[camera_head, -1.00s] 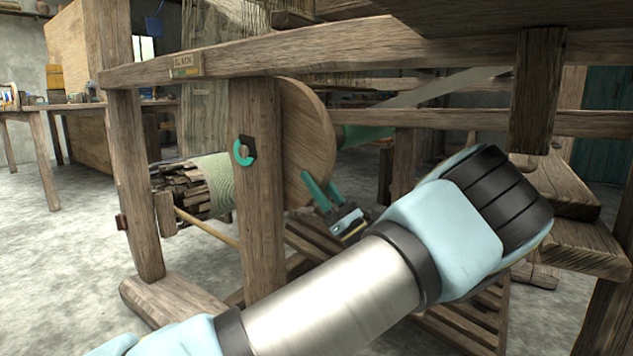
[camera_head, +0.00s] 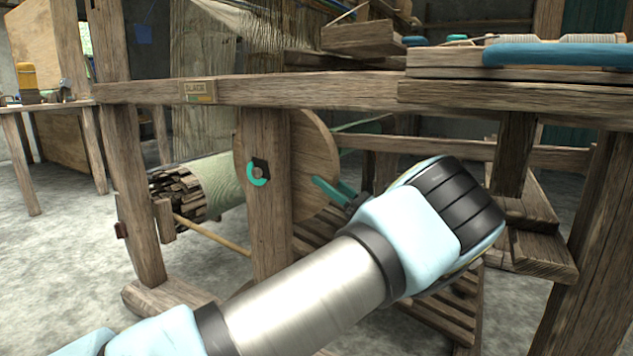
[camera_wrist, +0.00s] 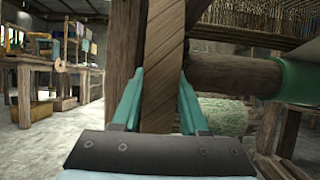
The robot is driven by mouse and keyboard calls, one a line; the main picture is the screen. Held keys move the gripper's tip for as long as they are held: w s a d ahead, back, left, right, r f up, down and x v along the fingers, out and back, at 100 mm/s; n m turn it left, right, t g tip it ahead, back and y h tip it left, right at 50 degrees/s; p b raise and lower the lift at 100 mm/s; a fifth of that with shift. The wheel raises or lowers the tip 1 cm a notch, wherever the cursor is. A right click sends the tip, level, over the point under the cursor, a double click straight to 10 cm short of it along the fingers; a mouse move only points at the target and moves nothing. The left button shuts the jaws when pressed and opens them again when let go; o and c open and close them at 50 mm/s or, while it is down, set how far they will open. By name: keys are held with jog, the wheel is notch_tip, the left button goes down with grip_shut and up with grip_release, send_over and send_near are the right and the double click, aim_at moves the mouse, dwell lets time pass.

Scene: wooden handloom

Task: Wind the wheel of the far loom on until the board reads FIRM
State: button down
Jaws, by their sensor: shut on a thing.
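The wheel (camera_head: 312,150) is a flat wooden disc behind the loom's front post, which hides part of it. Its rim (camera_wrist: 162,75) shows edge-on in the wrist view, between the teal fingers of my gripper (camera_wrist: 160,88). My gripper (camera_head: 334,186) is shut on the rim at the wheel's lower right in the head view. My forearm and wrist hide part of the gripper. The small board (camera_head: 199,91) on the loom's front rail reads SLACK, above a coloured strip.
The front post (camera_head: 266,220) carries a teal and black ring fitting (camera_head: 258,172). A pale green cloth roll (camera_head: 215,180) lies left of it. The upper rail (camera_head: 330,88) crosses above my arm. A wooden bench (camera_head: 530,248) stands right of my wrist. Bare floor is at left.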

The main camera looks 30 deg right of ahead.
dwell(0.3)
jog(key=shift+c, duration=2.1)
grip_release()
jog(key=p+v, duration=0.1)
jog(key=v, duration=1)
jog(key=shift+p, duration=0.4)
